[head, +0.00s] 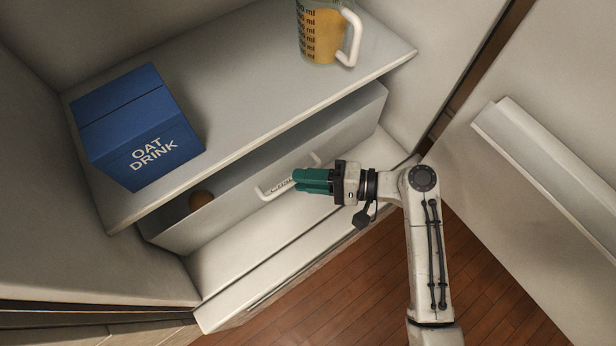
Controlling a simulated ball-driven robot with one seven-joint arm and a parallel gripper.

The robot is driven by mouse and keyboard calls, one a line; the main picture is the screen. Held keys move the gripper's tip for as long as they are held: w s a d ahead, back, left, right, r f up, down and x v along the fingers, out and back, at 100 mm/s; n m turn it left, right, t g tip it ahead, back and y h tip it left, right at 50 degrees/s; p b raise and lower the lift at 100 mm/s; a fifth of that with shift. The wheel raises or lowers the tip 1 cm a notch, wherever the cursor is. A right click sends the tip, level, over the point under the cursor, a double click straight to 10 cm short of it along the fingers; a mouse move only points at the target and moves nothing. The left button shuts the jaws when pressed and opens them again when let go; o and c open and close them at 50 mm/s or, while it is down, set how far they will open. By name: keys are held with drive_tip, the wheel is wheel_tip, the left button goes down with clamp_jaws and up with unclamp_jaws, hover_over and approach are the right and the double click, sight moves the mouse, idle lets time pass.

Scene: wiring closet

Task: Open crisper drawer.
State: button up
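The crisper drawer (225,217) is a pale grey bin under a white shelf, inside a refrigerator. It is pulled partly out, and its inside shows between its front and the shelf edge. A white bar handle (263,193) sits on its front, beside partly covered lettering. My gripper (300,181), with green fingers, is at the handle and covers its middle. The fingers look close together, but I cannot tell whether they are closed around the bar.
A blue oat drink carton (135,125) and a measuring jug (322,35) of amber liquid stand on the shelf (235,115) above the drawer. The open refrigerator door with a white ledge (545,170) is at the right. Wooden floor (370,290) lies in front.

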clamp_jaws()
drive_tip(key=shift+s, duration=0.1)
idle(0.3)
